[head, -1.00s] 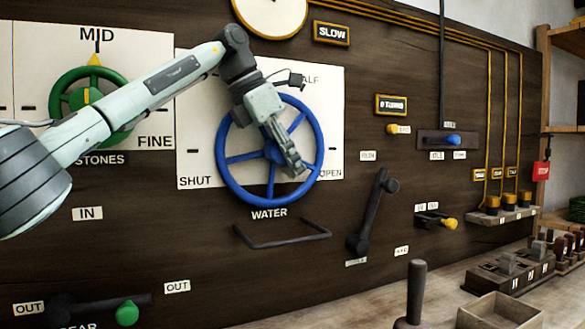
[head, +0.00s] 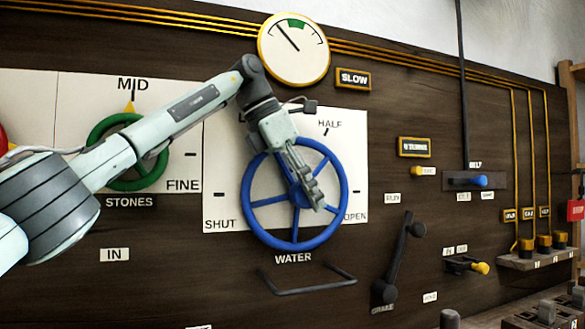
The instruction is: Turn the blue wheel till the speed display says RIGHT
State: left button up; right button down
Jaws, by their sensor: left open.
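The blue wheel (head: 262,236) labelled WATER is mounted on a white plate (head: 222,165) marked SHUT, HALF and OPEN. The speed display (head: 352,78) right of the dial reads SLOW. The round dial (head: 297,62) above the wheel has a green band at its top, and its needle points up and left of that band. My left gripper (head: 317,200) is open in front of the wheel's hub and lower right part, hiding some spokes. I cannot tell whether it touches the wheel. My right gripper is not in view.
A green wheel (head: 98,135) labelled STONES is partly behind my left arm. A dark bar handle (head: 310,287) juts out below the blue wheel. A dark crank lever (head: 396,260), a blue-knobbed slide (head: 480,181) and a yellow knob (head: 480,268) are to the right.

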pick_arm(q)
jog(key=v, duration=0.8)
jog(key=shift+r, duration=0.3)
jog(key=shift+s+a, duration=0.1)
jog(key=shift+a, duration=0.05)
